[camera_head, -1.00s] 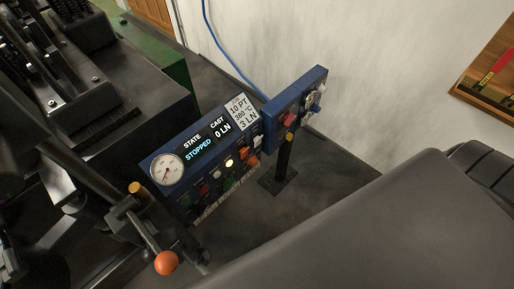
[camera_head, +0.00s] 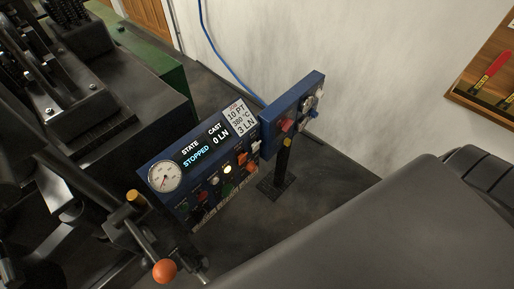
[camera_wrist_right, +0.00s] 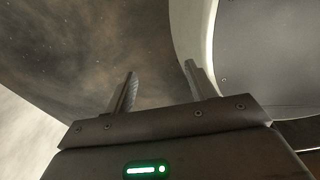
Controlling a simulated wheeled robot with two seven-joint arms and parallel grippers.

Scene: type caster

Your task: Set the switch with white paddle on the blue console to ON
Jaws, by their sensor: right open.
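The blue console (camera_head: 160,194) stands left of centre in the head view, its sloped face carrying a round gauge (camera_head: 165,177), a lit display (camera_head: 204,146) reading STOPPED and 0 LN, and small coloured controls. A small white paddle (camera_head: 256,148) shows at the console's right end, below the job card (camera_head: 239,117). It is too small to read its ON or OFF position. My right gripper (camera_wrist_right: 160,86) is open and empty in the right wrist view, over dark floor, with no console in that view. My left gripper is not in view.
A blue box (camera_head: 293,113) on a black post stands just right of the console, with red, yellow and pale controls. A lever with an orange ball (camera_head: 164,271) sticks up in front of the console's left side. Dark machinery (camera_head: 125,80) fills the left. Floor (camera_head: 325,165) right of the post is clear.

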